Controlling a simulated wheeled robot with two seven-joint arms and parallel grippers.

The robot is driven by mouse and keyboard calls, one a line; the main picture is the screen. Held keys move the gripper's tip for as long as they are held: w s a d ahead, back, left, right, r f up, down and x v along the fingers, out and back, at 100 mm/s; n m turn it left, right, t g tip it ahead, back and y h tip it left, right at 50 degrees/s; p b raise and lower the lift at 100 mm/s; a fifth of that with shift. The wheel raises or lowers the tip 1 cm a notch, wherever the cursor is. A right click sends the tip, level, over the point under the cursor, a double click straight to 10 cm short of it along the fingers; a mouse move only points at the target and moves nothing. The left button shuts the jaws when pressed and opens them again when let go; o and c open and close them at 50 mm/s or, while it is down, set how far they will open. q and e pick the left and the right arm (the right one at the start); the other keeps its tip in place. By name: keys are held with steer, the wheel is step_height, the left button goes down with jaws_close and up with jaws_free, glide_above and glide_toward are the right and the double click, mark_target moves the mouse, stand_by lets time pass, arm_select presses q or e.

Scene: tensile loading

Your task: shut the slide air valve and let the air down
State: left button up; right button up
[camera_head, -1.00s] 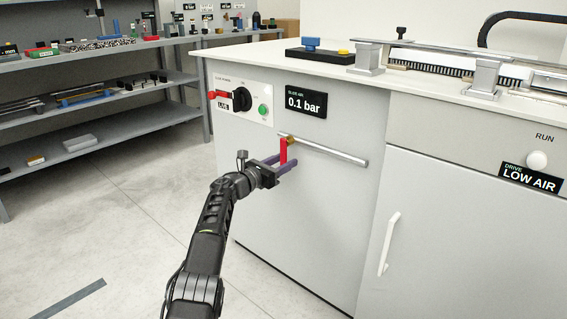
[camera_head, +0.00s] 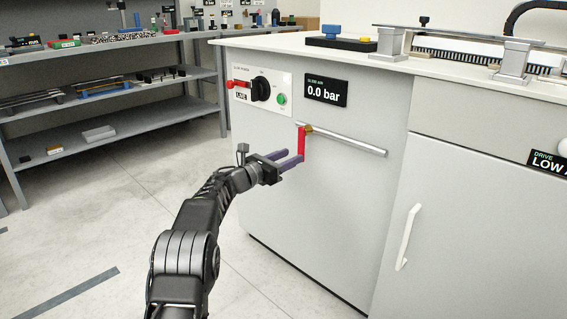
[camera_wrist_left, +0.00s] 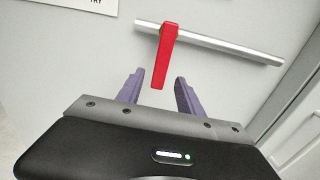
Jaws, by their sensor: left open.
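The slide air valve has a red lever (camera_head: 302,141) that hangs straight down, across the line of a silver pipe (camera_head: 350,142) on the cabinet front. A brass-coloured valve body shows at its top. The display (camera_head: 326,90) above reads 0.0 bar. My left gripper (camera_head: 294,160) is open, its purple fingers close to the lever's lower end. In the left wrist view the red lever (camera_wrist_left: 165,58) stands in the gap between the two fingertips (camera_wrist_left: 157,78), with space on both sides. My right gripper is not in view.
A control panel with a black rotary switch (camera_head: 261,89), a red key-like handle (camera_head: 238,84) and a green button (camera_head: 282,99) is at upper left. A white door handle (camera_head: 408,236) stands out at right. Shelves (camera_head: 110,90) stand at left; the floor between is clear.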

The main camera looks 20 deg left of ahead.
arm_select(q)
steer(key=shift+v, duration=0.95)
